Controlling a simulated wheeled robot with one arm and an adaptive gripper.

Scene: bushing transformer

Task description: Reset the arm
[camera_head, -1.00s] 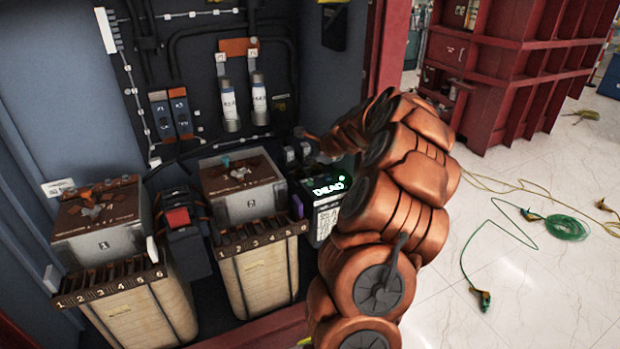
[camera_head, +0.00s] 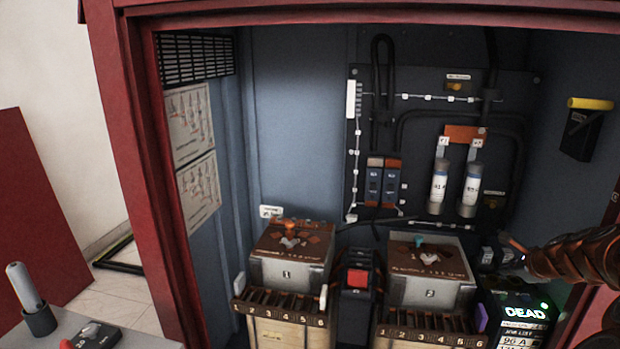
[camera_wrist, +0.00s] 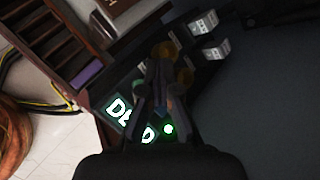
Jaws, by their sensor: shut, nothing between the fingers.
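My copper-coloured arm (camera_head: 580,260) enters from the right edge of the head view and reaches into the open cabinet. My gripper (camera_wrist: 165,55) is shut and empty in the wrist view, its dark fingers together in front of the black box with the lit green-white "DEAD" display (camera_wrist: 118,108). The same display (camera_head: 527,314) shows at the lower right of the head view, below the arm. The fingertips are small and dark in the head view, near the small terminal blocks (camera_head: 500,252). I cannot tell whether they touch anything.
Two transformers, marked 1 (camera_head: 286,272) and 2 (camera_head: 430,292), stand in the cabinet with a red-buttoned box (camera_head: 358,278) between them. Two white fuses hang on the back panel (camera_head: 420,120). The red cabinet frame (camera_head: 140,170) bounds the left. A grey table (camera_head: 130,340) is lower left.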

